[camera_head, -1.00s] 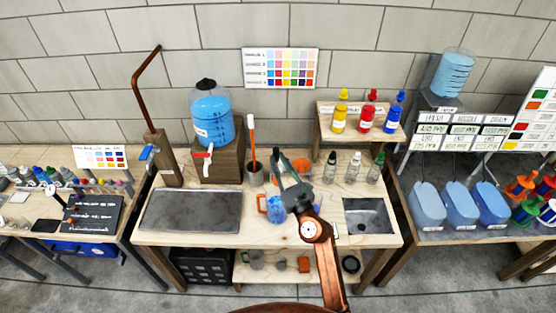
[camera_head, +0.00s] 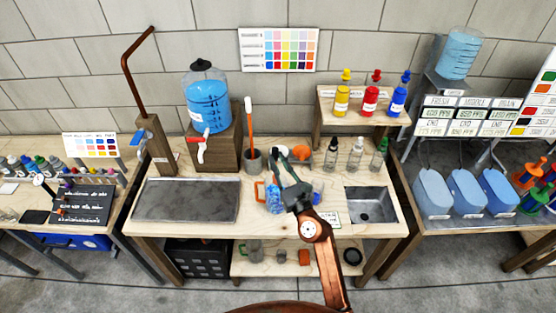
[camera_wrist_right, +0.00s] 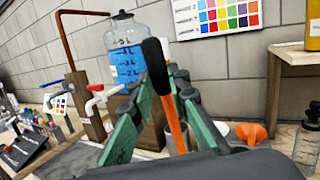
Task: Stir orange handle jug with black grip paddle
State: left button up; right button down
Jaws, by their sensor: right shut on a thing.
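The orange handle jug (camera_head: 274,200) stands on the wooden bench with blue liquid in it; its orange handle is on its left side. My right gripper (camera_head: 277,176) is over the jug and partly covers it. In the right wrist view, the black grip paddle (camera_wrist_right: 156,68) stands nearly upright between the green fingers (camera_wrist_right: 160,105), black grip on top and orange shaft below. The gripper is shut on it. The paddle's lower end is hidden, so I cannot tell how deep it sits in the jug. My left gripper is not in view.
A grey cup (camera_head: 253,162) holding another orange-shafted tool stands behind the jug. An orange funnel (camera_head: 301,152) and several dropper bottles (camera_head: 356,155) are to the right. A blue water dispenser (camera_head: 208,107) stands behind left. A dark tray (camera_head: 185,200) and a metal sink (camera_head: 372,205) flank the jug.

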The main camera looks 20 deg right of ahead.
notch_tip(320, 180, down, 9)
jog(key=b, duration=0.6)
jog(key=shift+b, duration=0.3)
dwell(0.4)
